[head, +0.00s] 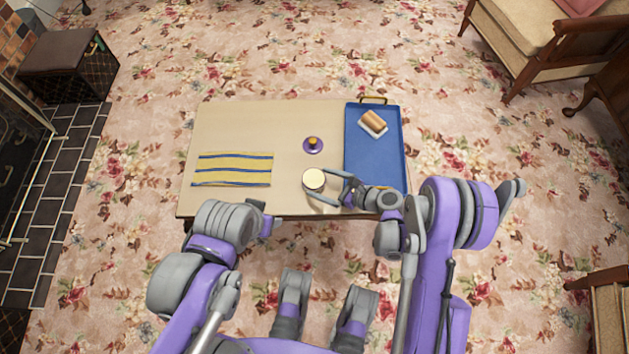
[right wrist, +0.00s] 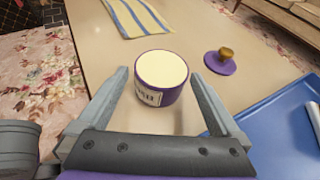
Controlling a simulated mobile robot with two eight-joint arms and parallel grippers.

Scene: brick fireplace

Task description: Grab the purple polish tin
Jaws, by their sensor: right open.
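The purple polish tin (right wrist: 162,80) stands upright on the table, with a cream top and a purple side bearing a barcode label. It also shows in the head view (head: 314,179) near the table's front edge. My right gripper (right wrist: 160,92) is open, its two fingers on either side of the tin with gaps visible in the right wrist view. In the head view the right gripper (head: 322,186) reaches in from the right at the tin. My left gripper (head: 266,226) is at the table's front edge; its fingers cannot be made out.
A purple lid with a brown knob (head: 313,145) lies behind the tin. A blue tray (head: 360,160) with a white-and-brown item (head: 373,123) is at the right. A striped cloth (head: 232,170) lies at the left of the table (head: 260,120). The middle is clear.

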